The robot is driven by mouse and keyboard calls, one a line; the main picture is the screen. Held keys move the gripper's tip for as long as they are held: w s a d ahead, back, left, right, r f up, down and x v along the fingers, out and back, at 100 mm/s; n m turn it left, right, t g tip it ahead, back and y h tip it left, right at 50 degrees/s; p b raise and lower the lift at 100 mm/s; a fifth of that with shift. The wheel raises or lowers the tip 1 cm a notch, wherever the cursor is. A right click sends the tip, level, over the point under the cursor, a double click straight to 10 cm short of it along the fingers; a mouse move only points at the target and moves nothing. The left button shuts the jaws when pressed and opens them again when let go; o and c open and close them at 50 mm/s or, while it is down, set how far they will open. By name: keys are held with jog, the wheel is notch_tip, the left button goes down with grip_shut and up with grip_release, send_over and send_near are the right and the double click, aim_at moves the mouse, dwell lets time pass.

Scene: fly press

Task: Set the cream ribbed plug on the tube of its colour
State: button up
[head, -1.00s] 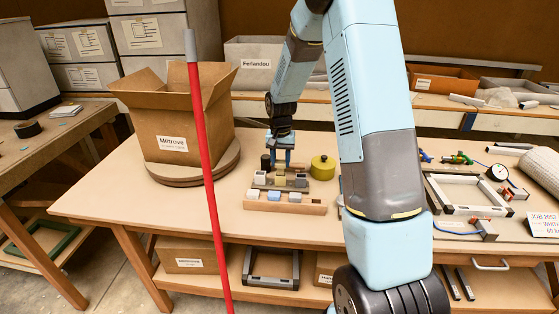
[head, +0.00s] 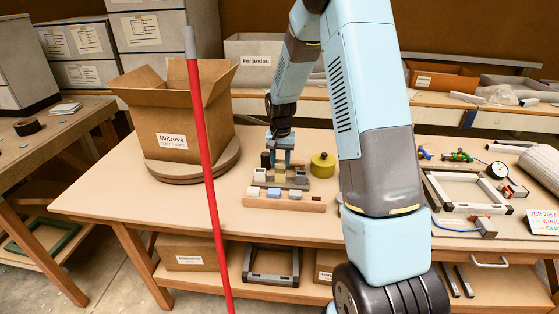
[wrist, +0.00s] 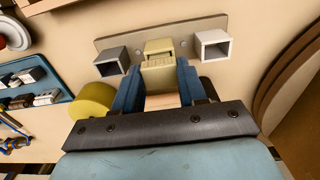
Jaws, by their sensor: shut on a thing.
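My gripper (wrist: 158,70) is shut on the cream ribbed plug (wrist: 160,78), held between its two blue fingers. The cream tube (wrist: 158,46) is square and stands in the middle of a flat plate (wrist: 140,40), between a grey tube (wrist: 111,61) and a white tube (wrist: 212,45). In the wrist view the plug lies just below the cream tube's mouth and overlaps its near edge. I cannot tell whether they touch. In the head view my gripper (head: 280,163) is above the plate, small and partly unclear.
A wooden rack (head: 284,203) with several small plugs stands in front of the plate. A yellow-green round container (head: 323,166) stands close on the right. A cardboard box (head: 180,125) is at the left, and a grey frame (head: 465,193) lies farther right.

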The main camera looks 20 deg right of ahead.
jog(key=o, duration=1.2)
jog(key=shift+r, duration=3.5)
jog(key=shift+s+r, duration=0.1)
